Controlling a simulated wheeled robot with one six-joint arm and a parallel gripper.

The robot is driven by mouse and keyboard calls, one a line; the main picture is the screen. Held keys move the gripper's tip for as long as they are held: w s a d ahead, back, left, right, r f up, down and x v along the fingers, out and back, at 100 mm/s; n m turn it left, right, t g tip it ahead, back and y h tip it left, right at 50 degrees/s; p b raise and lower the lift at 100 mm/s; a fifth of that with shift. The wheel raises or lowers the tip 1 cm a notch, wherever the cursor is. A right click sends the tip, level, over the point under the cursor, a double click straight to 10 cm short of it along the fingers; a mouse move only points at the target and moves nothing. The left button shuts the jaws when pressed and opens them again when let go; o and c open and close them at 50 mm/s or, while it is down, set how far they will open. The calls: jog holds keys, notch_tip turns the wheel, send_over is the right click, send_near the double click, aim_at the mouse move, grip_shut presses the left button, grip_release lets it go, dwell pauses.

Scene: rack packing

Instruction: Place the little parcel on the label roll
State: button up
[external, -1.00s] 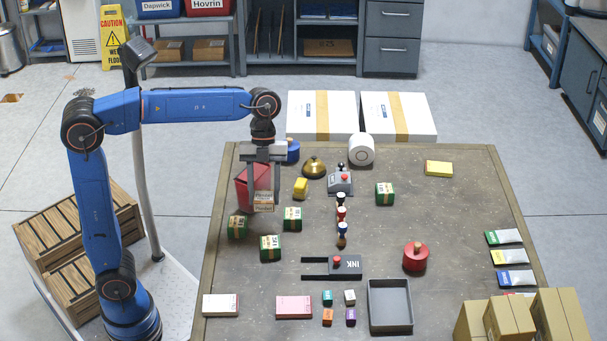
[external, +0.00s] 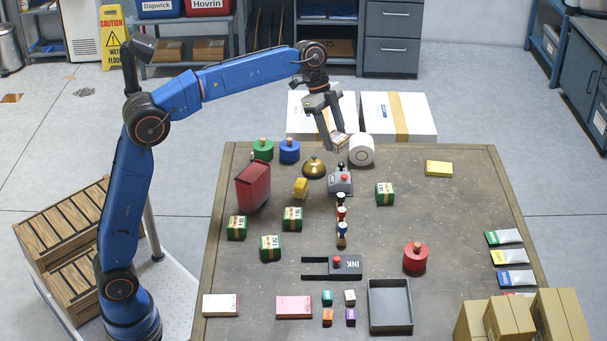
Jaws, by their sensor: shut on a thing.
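The little parcel (external: 340,142) is a small tan box between the fingers of my gripper (external: 333,138), which is shut on it and tilted. The label roll (external: 361,150) is a white cylinder with a dark ring, at the back edge of the table. The parcel is held in the air close to the left side of the roll in the picture. I cannot tell whether the two touch.
Green (external: 263,151) and blue (external: 289,152) round pots stand to the left, and a red box (external: 253,187) stands nearby. White cartons (external: 399,117) lie behind the table.

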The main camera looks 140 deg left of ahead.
jog(key=s+a+r+n+g+y, duration=0.15)
jog(key=a+n, duration=0.25)
jog(key=a, duration=0.5)
jog(key=s+a+r+n+y, duration=0.1)
jog(key=s+a+n, duration=0.25)
jog(key=a, duration=0.45)
send_near(365, 139)
jog(key=x, duration=0.5)
jog(key=shift+f, duration=0.25)
jog(key=shift+f, duration=0.15)
jog(key=o, duration=1.2)
jog(key=shift+c, duration=0.2)
jog(key=v, duration=1.2)
